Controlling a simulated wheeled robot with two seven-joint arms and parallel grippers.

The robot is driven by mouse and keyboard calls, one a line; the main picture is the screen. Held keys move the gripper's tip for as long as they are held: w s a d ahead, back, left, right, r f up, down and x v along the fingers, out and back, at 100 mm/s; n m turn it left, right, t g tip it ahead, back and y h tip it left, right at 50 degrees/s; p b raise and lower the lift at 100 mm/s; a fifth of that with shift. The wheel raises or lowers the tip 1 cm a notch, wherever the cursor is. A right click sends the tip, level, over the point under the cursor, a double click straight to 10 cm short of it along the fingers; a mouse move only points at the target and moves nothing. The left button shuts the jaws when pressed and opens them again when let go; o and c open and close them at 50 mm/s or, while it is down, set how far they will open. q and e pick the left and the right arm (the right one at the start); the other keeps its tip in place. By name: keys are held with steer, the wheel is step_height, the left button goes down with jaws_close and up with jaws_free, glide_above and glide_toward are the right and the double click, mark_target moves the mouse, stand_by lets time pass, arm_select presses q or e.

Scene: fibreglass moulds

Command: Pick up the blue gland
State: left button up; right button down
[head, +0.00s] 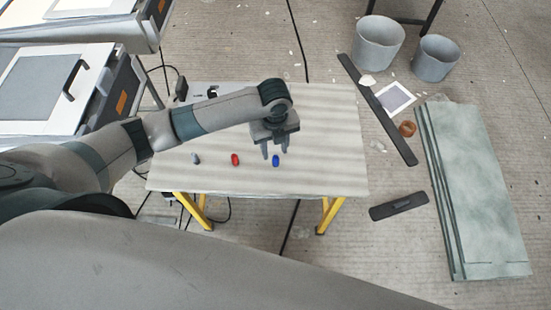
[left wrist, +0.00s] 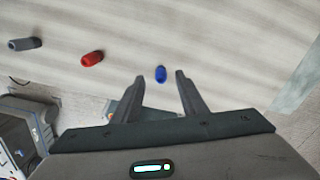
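The blue gland (head: 276,160) lies on the pale table (head: 330,130), the rightmost of three small glands in a row. In the left wrist view the blue gland (left wrist: 161,74) shows just past the fingertips, between their lines. My left gripper (head: 275,155) is open and empty above the table, close to the blue gland; its fingers (left wrist: 160,78) show apart in the left wrist view. I cannot tell the exact height of the fingertips over the table. My right gripper is in neither view.
A red gland (head: 235,159) and a grey gland (head: 195,158) lie left of the blue one. A small dark item (head: 212,92) is at the table's back. Grey buckets (head: 377,45), dark bars and stacked green-grey panels (head: 480,190) are on the floor to the right.

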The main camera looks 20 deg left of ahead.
mark_target(275, 156)
arm_select(q)
steer(key=shift+d+f+p, duration=0.1)
steer(key=shift+f+p, duration=0.45)
steer(key=shift+f, duration=1.4)
jaws_close()
